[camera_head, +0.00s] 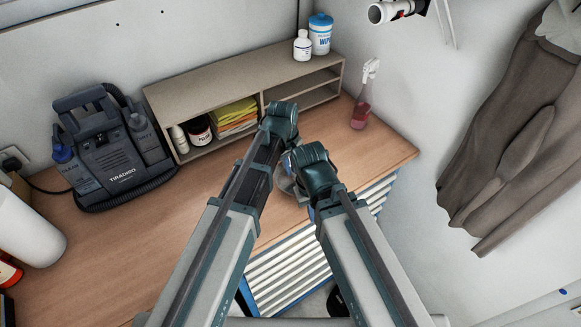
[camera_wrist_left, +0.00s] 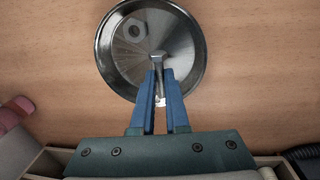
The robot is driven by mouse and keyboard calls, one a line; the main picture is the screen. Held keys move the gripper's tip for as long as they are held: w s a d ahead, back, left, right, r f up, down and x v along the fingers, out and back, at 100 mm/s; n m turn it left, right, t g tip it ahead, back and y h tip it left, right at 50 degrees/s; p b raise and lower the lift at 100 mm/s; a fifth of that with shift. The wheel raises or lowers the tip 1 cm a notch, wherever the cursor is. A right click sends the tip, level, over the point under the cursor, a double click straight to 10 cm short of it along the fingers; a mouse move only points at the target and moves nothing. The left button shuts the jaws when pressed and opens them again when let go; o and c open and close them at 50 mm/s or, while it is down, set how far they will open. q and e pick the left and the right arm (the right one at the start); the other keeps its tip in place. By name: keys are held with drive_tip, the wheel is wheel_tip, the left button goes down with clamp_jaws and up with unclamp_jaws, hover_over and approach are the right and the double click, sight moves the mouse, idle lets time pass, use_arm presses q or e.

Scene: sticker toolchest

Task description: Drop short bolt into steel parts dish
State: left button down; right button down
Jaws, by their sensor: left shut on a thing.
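The round steel parts dish (camera_wrist_left: 112,58) lies on the wooden worktop in the left wrist view, with a hex nut (camera_wrist_left: 135,31) in it. My left gripper (camera_wrist_left: 159,84) has its blue fingers shut on the short bolt (camera_wrist_left: 157,58). The bolt shows over the dish; I cannot tell its exact height. In the head view the dish (camera_head: 285,187) is mostly hidden between my two arms. My left gripper (camera_head: 284,158) is largely covered by its wrist there, and the bolt is hidden. The fingers of my right gripper (camera_head: 313,168) are hidden behind its wrist.
A beige shelf unit (camera_head: 205,85) with bottles and folded cloths stands at the back of the worktop (camera_head: 110,245). A pink spray bottle (camera_head: 361,108) stands to its right. A dark cleaning machine (camera_head: 110,155) stands to the left. The left front worktop is mostly clear.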

sight(288, 182)
use_arm(q)
drive_tip(key=c, duration=0.8)
unclamp_jaws()
drive_tip(key=shift+c, duration=0.2)
drive_tip(key=shift+r, duration=0.2)
wheel_tip(288, 182, up, 12)
drive_tip(key=a+p, duration=0.1)
drive_tip(key=p, duration=1.1)
drive_tip(key=shift+s+f, duration=0.15)
drive_tip(key=shift+s, duration=0.2)
drive_tip(key=shift+f, duration=0.1)
